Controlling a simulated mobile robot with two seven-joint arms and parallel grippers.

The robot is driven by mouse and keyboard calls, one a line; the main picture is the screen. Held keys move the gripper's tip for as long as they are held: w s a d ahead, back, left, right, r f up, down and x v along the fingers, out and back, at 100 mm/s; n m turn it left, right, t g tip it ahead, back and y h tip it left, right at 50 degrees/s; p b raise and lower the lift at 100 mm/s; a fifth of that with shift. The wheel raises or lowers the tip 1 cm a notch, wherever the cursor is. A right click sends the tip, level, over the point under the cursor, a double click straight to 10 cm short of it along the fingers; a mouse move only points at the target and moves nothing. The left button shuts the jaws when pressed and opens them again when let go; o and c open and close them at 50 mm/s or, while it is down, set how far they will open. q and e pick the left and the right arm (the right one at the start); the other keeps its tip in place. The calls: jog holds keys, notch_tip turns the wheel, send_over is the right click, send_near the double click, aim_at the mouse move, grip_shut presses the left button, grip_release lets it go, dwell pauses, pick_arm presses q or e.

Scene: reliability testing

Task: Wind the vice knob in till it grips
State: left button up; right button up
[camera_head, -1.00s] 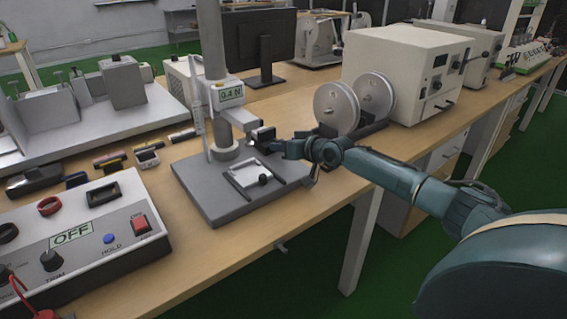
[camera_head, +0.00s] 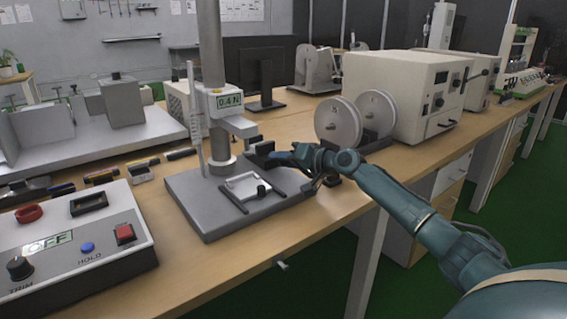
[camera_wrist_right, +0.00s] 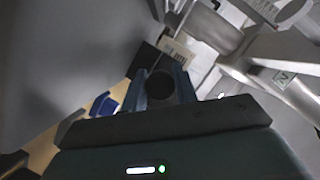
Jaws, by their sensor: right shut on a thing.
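A test stand with a grey base (camera_head: 208,221) and a tall column stands on the bench; its display (camera_head: 230,100) reads about 0.4 N. A small dark vice block (camera_head: 262,146) hangs at the end of the stand's light arm, above the base. My right gripper (camera_head: 279,157) comes in from the right at the block's right side. In the right wrist view, a dark round knob (camera_wrist_right: 160,86) sits between the two teal fingers, which are shut on it. In the head view the fingers hide the knob. My left gripper is not in view.
A pale frame (camera_head: 238,183) with a black knob (camera_head: 261,190) lies on the stand's base below my gripper. Two grey reels (camera_head: 338,122) and a cream box (camera_head: 393,90) stand behind my right arm. A control box (camera_head: 70,252) is at the left front.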

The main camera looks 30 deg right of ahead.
dwell(0.3)
jog(key=o, duration=1)
jog(key=shift+c, duration=0.2)
jog(key=v, duration=1.3)
jog(key=shift+s, duration=0.1)
